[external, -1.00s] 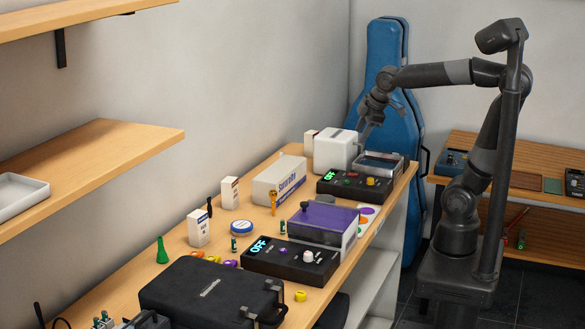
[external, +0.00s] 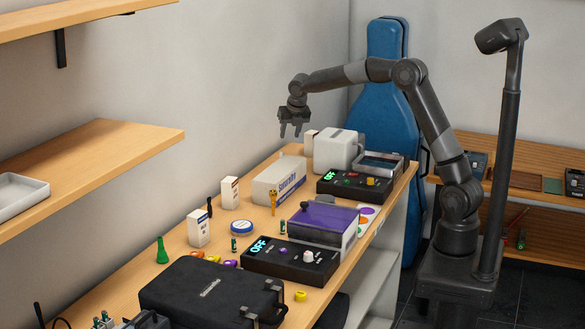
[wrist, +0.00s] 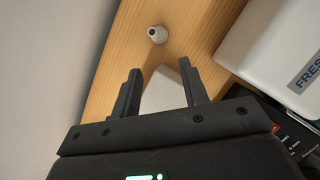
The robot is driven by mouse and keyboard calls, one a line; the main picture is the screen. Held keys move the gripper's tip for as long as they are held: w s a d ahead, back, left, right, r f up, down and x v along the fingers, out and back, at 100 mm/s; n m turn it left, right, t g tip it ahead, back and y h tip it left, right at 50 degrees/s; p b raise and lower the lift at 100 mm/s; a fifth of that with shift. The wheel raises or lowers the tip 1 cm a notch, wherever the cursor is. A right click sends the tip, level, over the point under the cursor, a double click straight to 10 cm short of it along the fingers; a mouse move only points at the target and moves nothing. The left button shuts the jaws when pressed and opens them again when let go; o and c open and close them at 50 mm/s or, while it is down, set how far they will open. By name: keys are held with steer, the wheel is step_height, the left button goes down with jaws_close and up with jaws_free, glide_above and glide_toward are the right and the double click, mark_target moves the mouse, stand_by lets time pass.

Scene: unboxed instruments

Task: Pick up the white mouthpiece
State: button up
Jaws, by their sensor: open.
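The white mouthpiece (wrist: 157,33) is small and rounded, with a dark opening at its end. It sits on bare wood in the wrist view, beyond my fingertips. I cannot make it out in the external view. My gripper (external: 291,130) is open, pointing down, and held in the air above the far part of the table. In the wrist view my gripper (wrist: 160,67) has its two dark fingers apart, with nothing held between them. The mouthpiece is apart from both fingers.
A white lettered case (wrist: 283,45) lies right of the mouthpiece in the wrist view. A pale box (wrist: 168,90) shows below, between the fingers. The wall (wrist: 50,60) is at left. The table also holds a white appliance (external: 336,149), a long white box (external: 279,178) and a purple-lidded case (external: 322,217).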

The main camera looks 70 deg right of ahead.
mark_target(282, 152)
steer(key=shift+n, duration=0.8)
steer(key=x, duration=0.5)
steer(key=w+d+x, duration=0.1)
steer(key=x, duration=0.2)
steer(key=shift+w+d, duration=0.15)
steer(key=shift+w, duration=0.1)
steer(key=shift+x, duration=2.65)
steer(key=shift+w, duration=0.15)
steer(key=shift+c, duration=0.5)
jaws_close()
